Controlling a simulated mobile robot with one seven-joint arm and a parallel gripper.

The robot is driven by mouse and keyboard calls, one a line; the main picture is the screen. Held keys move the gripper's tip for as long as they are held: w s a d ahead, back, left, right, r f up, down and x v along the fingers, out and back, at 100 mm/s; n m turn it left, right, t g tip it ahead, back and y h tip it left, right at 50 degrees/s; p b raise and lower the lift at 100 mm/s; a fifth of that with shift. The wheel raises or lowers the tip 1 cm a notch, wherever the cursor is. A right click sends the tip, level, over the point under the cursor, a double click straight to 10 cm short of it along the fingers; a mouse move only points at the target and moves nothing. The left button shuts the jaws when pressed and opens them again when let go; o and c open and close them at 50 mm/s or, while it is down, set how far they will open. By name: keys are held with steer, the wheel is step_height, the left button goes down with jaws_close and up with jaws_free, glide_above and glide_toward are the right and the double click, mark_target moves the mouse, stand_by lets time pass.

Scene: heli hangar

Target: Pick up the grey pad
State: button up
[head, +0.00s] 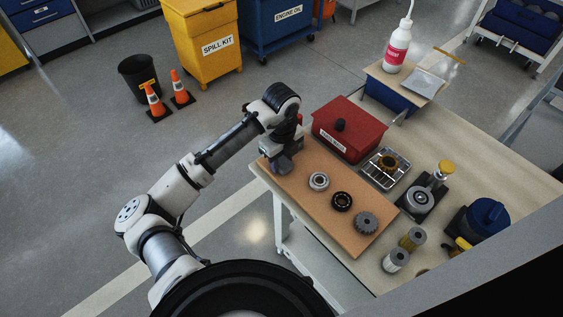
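A flat light-grey pad (425,83) lies on the small raised wooden shelf (383,76) at the back of the workbench, beside a white bottle with a red label (397,47). It is the only flat grey pad I can make out. My gripper (283,166) points down over the left end of the brown board (343,228), well to the left of the pad and nearer to me. Its fingers are small and dark here, so I cannot tell whether they are open or shut, or whether they hold anything.
A red lidded box (351,126) stands between my gripper and the shelf. A bearing (319,181), a black ring (342,201) and a gear (366,222) lie on the board. A wire tray (386,169) and a blue-lidded container (486,217) stand to the right.

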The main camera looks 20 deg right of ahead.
mark_target(282, 160)
steer(key=shift+c, duration=1.1)
step_height(282, 160, up, 20)
steer(key=b, duration=0.1)
steer(key=o, duration=0.4)
steer(key=c, duration=0.3)
